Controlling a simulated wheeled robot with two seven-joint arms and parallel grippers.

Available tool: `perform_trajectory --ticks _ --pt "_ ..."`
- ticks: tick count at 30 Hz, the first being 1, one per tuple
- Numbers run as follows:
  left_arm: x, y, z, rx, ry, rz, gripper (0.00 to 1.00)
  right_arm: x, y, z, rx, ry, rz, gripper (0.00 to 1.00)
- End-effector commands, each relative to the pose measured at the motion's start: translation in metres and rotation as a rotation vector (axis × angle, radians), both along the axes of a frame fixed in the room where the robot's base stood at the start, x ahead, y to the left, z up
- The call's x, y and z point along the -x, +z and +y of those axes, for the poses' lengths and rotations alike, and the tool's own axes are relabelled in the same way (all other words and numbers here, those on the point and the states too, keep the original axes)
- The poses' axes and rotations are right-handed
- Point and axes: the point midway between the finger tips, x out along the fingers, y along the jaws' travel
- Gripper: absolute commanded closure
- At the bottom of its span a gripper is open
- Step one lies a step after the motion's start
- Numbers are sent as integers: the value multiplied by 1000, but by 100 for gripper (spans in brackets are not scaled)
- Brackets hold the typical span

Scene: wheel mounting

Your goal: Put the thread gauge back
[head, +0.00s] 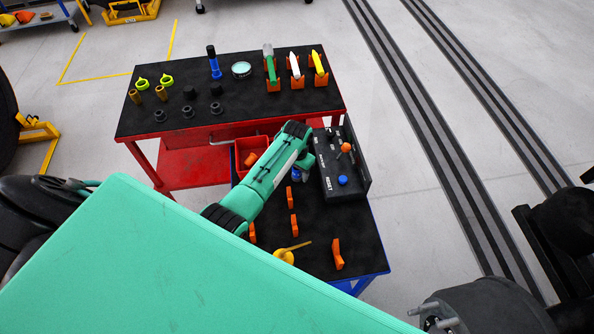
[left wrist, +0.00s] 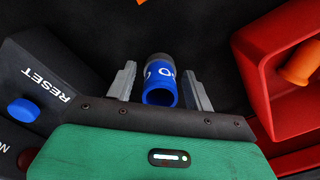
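A short cylinder, blue with white lettering and a grey far end, looks like the thread gauge (left wrist: 160,82) in the left wrist view. It is on the dark top, between the two fingers of my left gripper (left wrist: 160,90). The fingers are apart, with a gap visible on each side of it. In the head view my left gripper (head: 303,165) is low over the blue cart, beside the black control box, and a bit of blue shows there, mostly hidden by the arm. My right gripper is not in view.
The black box (head: 345,165) with RESET and a blue button stands close by. A red bin (left wrist: 262,62) with an orange part is on the other side. Orange holders (head: 338,254) and a yellow item (head: 285,256) sit nearer. The red cart (head: 222,122) holds several tools.

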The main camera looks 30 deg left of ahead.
Motion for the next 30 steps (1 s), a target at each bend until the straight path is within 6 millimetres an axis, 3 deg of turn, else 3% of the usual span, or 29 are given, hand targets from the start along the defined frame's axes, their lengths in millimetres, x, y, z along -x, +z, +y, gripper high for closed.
perform_trajectory --ticks 10,24,30 --pt "-1 15 0 0 0 -2 47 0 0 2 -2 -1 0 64" --pt "-1 104 0 -1 0 -3 47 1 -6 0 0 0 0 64" --pt "0 120 0 0 0 0 47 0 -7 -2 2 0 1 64"
